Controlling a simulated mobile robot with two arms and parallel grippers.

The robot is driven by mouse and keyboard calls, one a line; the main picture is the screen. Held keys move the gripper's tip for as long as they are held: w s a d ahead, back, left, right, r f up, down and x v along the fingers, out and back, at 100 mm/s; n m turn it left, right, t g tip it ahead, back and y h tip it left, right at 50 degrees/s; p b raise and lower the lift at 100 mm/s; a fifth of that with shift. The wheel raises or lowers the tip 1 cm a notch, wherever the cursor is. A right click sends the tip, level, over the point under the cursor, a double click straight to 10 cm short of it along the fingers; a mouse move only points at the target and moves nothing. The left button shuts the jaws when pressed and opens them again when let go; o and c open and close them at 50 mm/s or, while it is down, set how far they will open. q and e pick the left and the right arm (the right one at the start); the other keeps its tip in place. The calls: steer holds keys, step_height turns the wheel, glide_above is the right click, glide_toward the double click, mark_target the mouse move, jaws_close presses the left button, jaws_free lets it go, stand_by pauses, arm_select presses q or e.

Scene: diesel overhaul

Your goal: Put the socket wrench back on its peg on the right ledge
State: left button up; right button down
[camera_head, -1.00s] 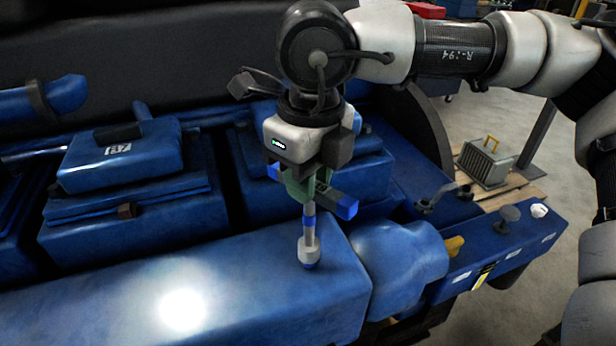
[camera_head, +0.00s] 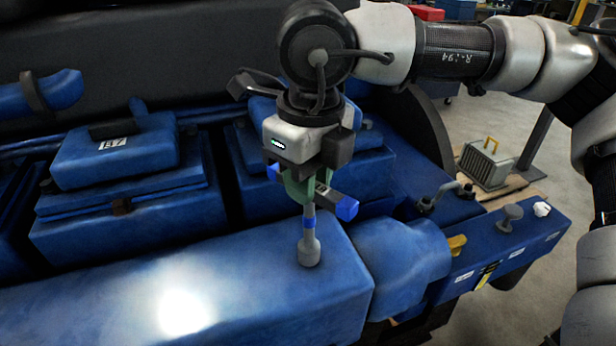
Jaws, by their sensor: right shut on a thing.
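My right gripper (camera_head: 310,192) hangs from the arm that comes in from the right, above the blue engine's front housing. It is shut on the socket wrench (camera_head: 309,242), which hangs upright with its grey socket end down. The socket end shows against the top of the blue housing; I cannot tell whether it touches. The right ledge (camera_head: 478,262) is a blue shelf at the right of the engine. A grey round-topped peg (camera_head: 510,214) stands on it, to the right of the gripper. My left gripper is not in view.
A grey finned box (camera_head: 484,165) stands on a pallet behind. Blue engine covers (camera_head: 115,153) lie at left.

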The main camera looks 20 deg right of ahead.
steer(key=shift+f+b, duration=0.3)
steer(key=shift+f, duration=0.1)
steer(key=shift+c, duration=1.9)
jaws_free()
steer(key=shift+r, duration=0.1)
steer(key=shift+r+p, duration=2.3)
steer(key=shift+r, duration=2.15)
